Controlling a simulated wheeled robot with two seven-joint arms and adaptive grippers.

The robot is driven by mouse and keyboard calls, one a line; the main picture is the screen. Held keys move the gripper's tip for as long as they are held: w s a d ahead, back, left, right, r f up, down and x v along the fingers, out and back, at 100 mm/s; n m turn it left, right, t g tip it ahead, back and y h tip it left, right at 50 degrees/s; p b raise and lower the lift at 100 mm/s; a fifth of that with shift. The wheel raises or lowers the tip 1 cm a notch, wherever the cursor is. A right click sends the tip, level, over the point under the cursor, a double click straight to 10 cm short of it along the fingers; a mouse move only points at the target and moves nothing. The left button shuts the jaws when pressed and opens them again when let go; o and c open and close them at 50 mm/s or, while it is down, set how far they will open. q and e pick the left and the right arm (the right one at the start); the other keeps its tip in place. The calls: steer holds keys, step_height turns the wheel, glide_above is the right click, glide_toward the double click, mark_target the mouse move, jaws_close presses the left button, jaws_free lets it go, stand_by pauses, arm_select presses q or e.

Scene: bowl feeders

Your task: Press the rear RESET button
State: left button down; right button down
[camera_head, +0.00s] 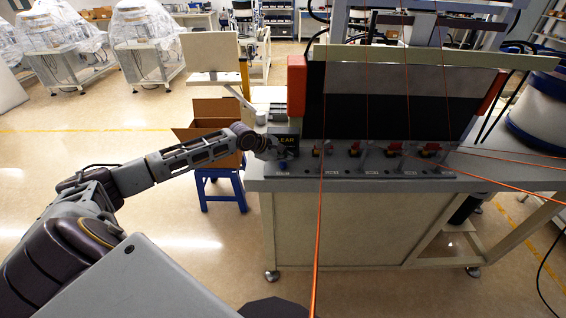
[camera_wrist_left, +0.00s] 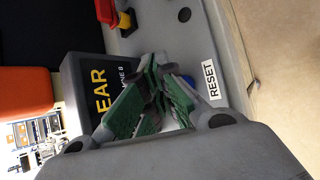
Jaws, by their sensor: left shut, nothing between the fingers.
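The blue RESET button (camera_wrist_left: 189,81) shows in the left wrist view, partly hidden behind my fingers. It sits on the grey panel beside a white label (camera_wrist_left: 209,80) reading RESET. A dark sign (camera_wrist_left: 84,82) with yellow letters ending in "EAR" stands by it; it also shows in the head view (camera_head: 287,140). My left gripper (camera_wrist_left: 160,78) has green finger pads; it is shut and empty, with its tips close to the button. I cannot tell whether they touch. In the head view the left gripper (camera_head: 279,154) is at the left end of the machine's front ledge. My right gripper is not in view.
The machine's ledge (camera_head: 360,184) carries several red and yellow switches (camera_head: 395,148) right of the sign. An orange-red post (camera_head: 297,86) rises behind the sign. A cardboard box (camera_head: 208,118) sits on a blue stool (camera_head: 221,186) to the left. Open floor lies in front.

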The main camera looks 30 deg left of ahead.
mark_target(284, 165)
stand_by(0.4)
arm_select(q)
steer(key=shift+r+p, duration=0.8)
steer(key=shift+r, duration=1.75)
